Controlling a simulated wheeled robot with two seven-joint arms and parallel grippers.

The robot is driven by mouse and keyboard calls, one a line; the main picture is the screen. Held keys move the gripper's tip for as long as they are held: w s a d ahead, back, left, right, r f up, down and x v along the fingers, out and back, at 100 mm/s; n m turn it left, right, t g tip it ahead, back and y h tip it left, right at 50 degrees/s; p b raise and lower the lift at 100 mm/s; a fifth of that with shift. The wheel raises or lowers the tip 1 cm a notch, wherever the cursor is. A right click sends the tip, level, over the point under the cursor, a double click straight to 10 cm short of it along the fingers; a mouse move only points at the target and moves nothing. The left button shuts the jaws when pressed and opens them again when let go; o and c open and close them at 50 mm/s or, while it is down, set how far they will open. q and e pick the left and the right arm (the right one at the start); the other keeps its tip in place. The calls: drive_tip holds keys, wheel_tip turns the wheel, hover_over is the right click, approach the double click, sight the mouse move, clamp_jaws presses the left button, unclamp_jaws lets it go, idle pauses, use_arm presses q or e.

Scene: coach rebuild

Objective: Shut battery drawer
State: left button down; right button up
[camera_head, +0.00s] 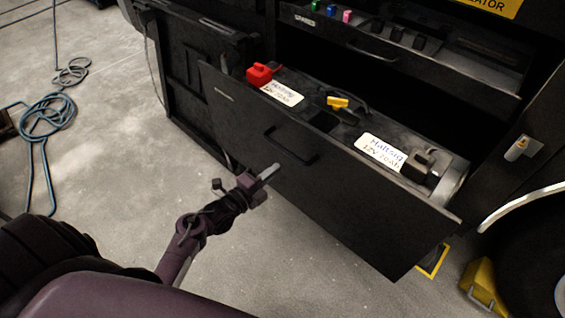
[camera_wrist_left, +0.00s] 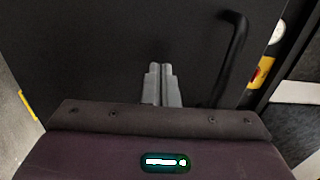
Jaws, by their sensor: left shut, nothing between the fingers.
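The battery drawer (camera_head: 330,195) is a black drawer pulled out from the dark cabinet, its broad front facing me. Inside it show labelled batteries, a red terminal cap and a yellow piece. A black bar handle (camera_head: 291,150) sits on its front, and the handle also shows in the left wrist view (camera_wrist_left: 236,60). My left gripper (camera_head: 272,169) is shut and empty, its fingertips close to the drawer front beside and below the handle. In the left wrist view the shut fingers (camera_wrist_left: 160,70) point at the black front panel, left of the handle. I cannot tell whether they touch it. My right gripper is out of view.
An upper drawer (camera_head: 375,55) with coloured pieces sits above. A yellow wheel chock (camera_head: 480,285) and a black wheel (camera_head: 535,240) are at the lower right. A coiled blue hose (camera_head: 45,115) lies on the concrete floor at the left. The floor before the drawer is clear.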

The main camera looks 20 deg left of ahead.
sight(282, 163)
use_arm(q)
drive_tip(key=x, duration=0.4)
drive_tip(key=shift+w, duration=0.15)
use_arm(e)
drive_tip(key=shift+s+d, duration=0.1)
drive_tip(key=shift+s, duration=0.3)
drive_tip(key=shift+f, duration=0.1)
